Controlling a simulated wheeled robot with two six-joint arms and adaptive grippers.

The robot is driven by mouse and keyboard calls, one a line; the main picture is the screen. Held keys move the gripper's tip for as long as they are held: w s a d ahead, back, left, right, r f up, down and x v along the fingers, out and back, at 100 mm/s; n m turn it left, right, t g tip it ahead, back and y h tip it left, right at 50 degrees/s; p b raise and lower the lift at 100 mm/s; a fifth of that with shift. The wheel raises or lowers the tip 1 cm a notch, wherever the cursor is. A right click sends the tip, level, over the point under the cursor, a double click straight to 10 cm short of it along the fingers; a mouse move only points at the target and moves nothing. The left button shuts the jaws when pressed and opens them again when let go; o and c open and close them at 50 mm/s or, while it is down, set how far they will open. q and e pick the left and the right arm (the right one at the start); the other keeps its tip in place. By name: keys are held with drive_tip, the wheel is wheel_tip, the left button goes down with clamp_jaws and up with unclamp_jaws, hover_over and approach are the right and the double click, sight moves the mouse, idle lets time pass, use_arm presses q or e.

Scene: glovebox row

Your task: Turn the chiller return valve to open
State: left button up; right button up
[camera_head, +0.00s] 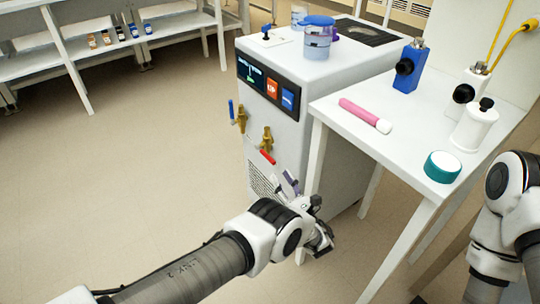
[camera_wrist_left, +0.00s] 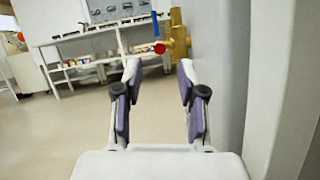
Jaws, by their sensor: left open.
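The chiller (camera_head: 275,150) is a white cabinet with a dark display panel. Two brass valves stick out of its front. The upper-left valve (camera_head: 241,118) has a blue lever, upright. The lower valve (camera_head: 267,139) has a red lever (camera_head: 267,157), slanting down to the right. I cannot read which one is the return. My left gripper (camera_head: 289,186) is below the red lever, close to the chiller front, open and empty. In the left wrist view the open fingers (camera_wrist_left: 157,78) point toward the red lever end (camera_wrist_left: 160,48) and brass body (camera_wrist_left: 178,40), apart from them.
A blue-lidded jar (camera_head: 317,38) stands on the chiller. Floor left of the chiller is clear.

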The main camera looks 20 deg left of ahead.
sight(273, 164)
use_arm(q)
drive_tip(key=b+x, duration=0.3)
drive_tip(key=x, duration=0.4)
drive_tip(key=shift+w+a, duration=0.2)
drive_tip(key=shift+a, duration=0.05)
clamp_jaws()
